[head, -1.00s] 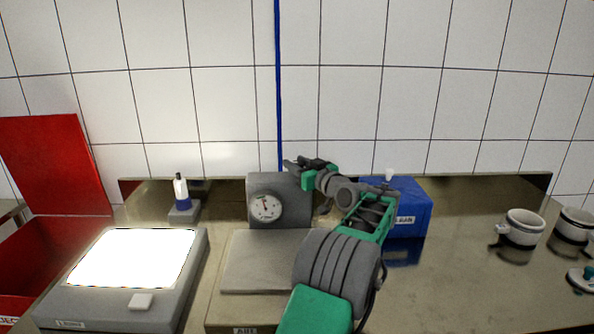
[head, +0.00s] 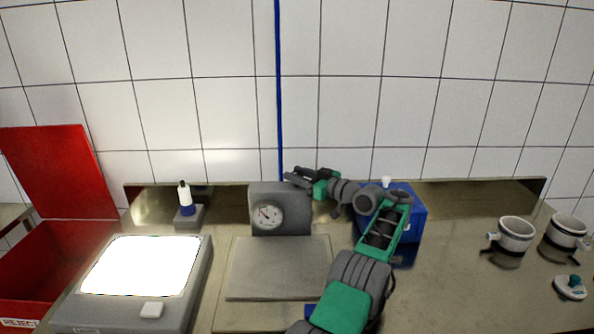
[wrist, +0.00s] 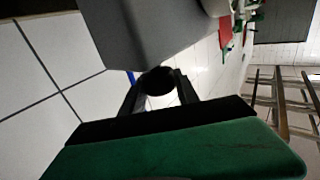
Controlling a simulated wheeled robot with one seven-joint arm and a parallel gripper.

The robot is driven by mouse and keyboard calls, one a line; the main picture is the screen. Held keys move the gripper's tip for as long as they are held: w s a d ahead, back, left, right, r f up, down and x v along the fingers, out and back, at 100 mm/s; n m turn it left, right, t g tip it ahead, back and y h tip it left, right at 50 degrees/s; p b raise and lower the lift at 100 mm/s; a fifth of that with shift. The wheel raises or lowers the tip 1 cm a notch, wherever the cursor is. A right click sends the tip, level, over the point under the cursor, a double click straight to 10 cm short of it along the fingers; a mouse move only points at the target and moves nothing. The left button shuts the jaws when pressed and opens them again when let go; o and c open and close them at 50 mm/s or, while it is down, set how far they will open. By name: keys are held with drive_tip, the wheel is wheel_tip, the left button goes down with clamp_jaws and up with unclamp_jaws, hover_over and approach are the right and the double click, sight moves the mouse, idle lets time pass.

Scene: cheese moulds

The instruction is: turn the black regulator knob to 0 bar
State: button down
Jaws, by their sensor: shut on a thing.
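The grey regulator block (head: 280,197) stands upright behind a flat plate, with a round white dial gauge (head: 267,216) on its front. The gauge needle points to the upper left; its figures are too small to read. My gripper (head: 290,177) is at the block's top edge in the head view. In the wrist view my gripper (wrist: 160,92) is shut on the black knob (wrist: 158,80), a round dark piece between the two fingers. The grey block's side (wrist: 160,30) fills the top of that view. The knob's markings are hidden.
A blue box (head: 411,215) stands right of the block, close behind my arm. A small bottle (head: 184,192) and a bright light panel (head: 140,265) are to the left, with a red bin (head: 50,265) beyond. White cups (head: 515,236) stand at the right.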

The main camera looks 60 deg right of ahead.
drive_tip(key=shift+f, duration=0.1)
idle(0.3)
drive_tip(key=c, duration=0.9)
unclamp_jaws()
